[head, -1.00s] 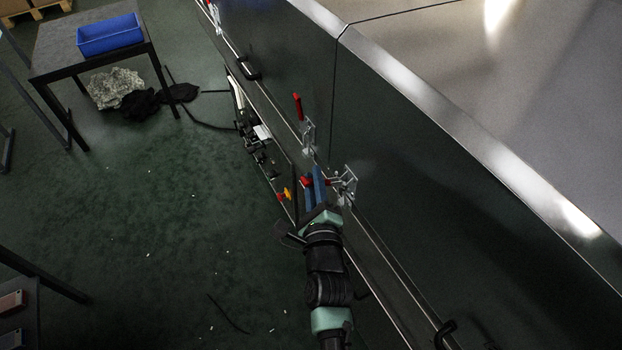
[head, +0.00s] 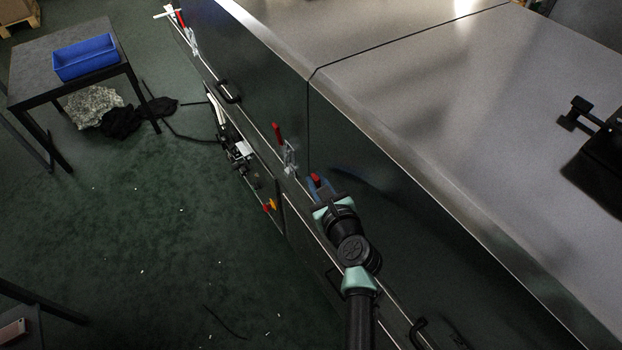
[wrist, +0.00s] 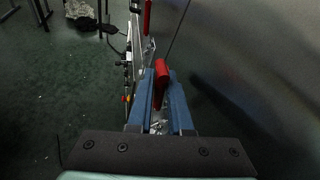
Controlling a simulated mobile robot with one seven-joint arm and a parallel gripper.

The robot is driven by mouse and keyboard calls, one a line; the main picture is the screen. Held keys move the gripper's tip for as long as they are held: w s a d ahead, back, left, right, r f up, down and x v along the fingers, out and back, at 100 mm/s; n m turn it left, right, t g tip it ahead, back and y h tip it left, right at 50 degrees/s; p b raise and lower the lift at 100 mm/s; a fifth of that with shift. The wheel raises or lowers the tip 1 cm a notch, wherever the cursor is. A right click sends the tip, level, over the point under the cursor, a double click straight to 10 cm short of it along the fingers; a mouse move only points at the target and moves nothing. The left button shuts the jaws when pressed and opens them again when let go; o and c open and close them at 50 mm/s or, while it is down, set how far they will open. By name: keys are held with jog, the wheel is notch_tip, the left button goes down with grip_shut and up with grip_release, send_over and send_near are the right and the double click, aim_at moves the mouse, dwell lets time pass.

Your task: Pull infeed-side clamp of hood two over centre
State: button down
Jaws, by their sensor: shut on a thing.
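My gripper (head: 316,186) is at the dryer's side, just right of the seam between two hood panels. Its blue fingers (wrist: 160,103) are shut on a red clamp handle (wrist: 162,84), whose red tip also shows in the head view (head: 315,179). The handle points up and stands between the fingers. The metal body of this clamp is mostly hidden by my gripper; a bit of it shows between the fingers in the wrist view. A second clamp with an upright red handle (head: 277,134) sits just left of the seam, apart from my gripper.
Another red-handled clamp (head: 181,19) is farther along the side. Black pull handles (head: 228,93) stick out from the panels. Valves and fittings (head: 240,155) sit low on the side. A table (head: 28,76) with a blue bin (head: 86,58) stands left. The floor between is mostly open.

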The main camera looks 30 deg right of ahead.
jog(key=shift+d+m, duration=0.3)
jog(key=shift+d, duration=0.05)
dwell(0.3)
jog(key=c, duration=0.8)
grip_release()
jog(key=shift+c, duration=0.2)
jog(key=shift+d+r, duration=0.1)
